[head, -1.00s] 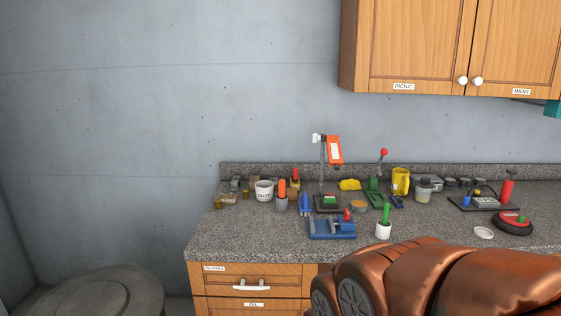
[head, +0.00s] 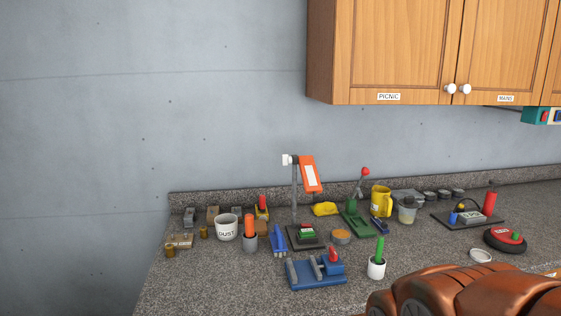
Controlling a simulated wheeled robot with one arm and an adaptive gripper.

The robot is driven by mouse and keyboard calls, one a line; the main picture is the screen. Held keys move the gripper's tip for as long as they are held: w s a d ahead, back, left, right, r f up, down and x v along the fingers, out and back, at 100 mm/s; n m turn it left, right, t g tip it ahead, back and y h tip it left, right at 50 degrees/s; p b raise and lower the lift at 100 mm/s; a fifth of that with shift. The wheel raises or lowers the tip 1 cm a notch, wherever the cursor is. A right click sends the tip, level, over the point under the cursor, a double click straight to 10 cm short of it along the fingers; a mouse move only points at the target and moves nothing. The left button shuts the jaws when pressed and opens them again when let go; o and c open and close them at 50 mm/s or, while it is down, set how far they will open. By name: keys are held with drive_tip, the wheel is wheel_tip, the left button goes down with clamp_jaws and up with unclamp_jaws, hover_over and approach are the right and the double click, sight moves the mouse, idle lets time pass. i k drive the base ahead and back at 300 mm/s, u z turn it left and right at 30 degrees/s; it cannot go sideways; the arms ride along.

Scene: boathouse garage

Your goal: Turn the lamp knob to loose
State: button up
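A lamp with an orange head (head: 311,174) and a pale panel stands on a grey post near the back of the counter, in the head view. A white knob (head: 287,160) sits at the top left of its post, joined by a dark piece. Which setting the knob is at is too small to tell. The lamp's dark base (head: 305,237) carries a green and a red part. My copper-coloured arm enters at the lower right, well apart from the lamp. My gripper is not visible.
A blue vise-like tool (head: 316,273) and a white cup with a green stick (head: 376,267) stand in front of the lamp. A white DUST cup (head: 227,227) stands to its left, a yellow mug (head: 381,201) to its right. Wall cabinets (head: 400,50) hang above right. The left front counter is bare.

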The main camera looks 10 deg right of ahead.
sight(286, 160)
drive_tip(key=k, duration=0.4)
drive_tip(key=u, duration=1.15)
drive_tip(key=i, duration=1.7)
drive_tip(key=z, duration=1.05)
